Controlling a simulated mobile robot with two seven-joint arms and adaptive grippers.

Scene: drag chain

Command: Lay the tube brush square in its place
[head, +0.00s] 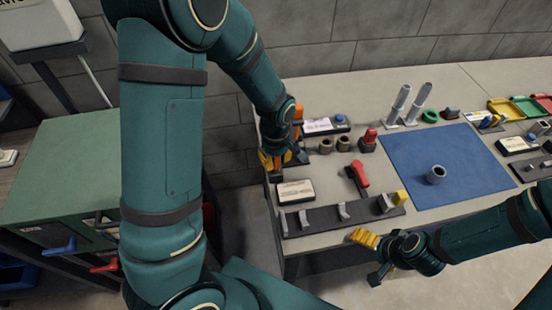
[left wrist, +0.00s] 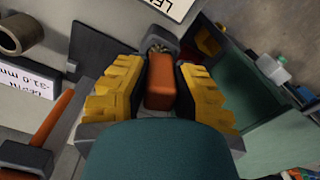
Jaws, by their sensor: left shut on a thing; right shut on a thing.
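My left gripper (head: 283,158) is low over the left end of the bench. In the left wrist view its yellow fingers (left wrist: 158,85) are shut on an orange block-like handle (left wrist: 160,85), which seems to be the tube brush. A round grey end (left wrist: 161,41) shows just beyond the handle; its bristles are not clear. A dark flat plate (left wrist: 97,48) lies beside it; I cannot tell if this is the brush's place. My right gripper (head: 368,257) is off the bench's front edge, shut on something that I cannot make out.
A second orange-handled tool (left wrist: 50,132) lies close beside the left gripper. Brown rings (head: 343,144), a red-handled tool (head: 360,175), a white label block (head: 295,191) and a dark holder strip (head: 325,220) are nearby. The blue mat (head: 445,180) bears one grey ring (head: 436,175).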

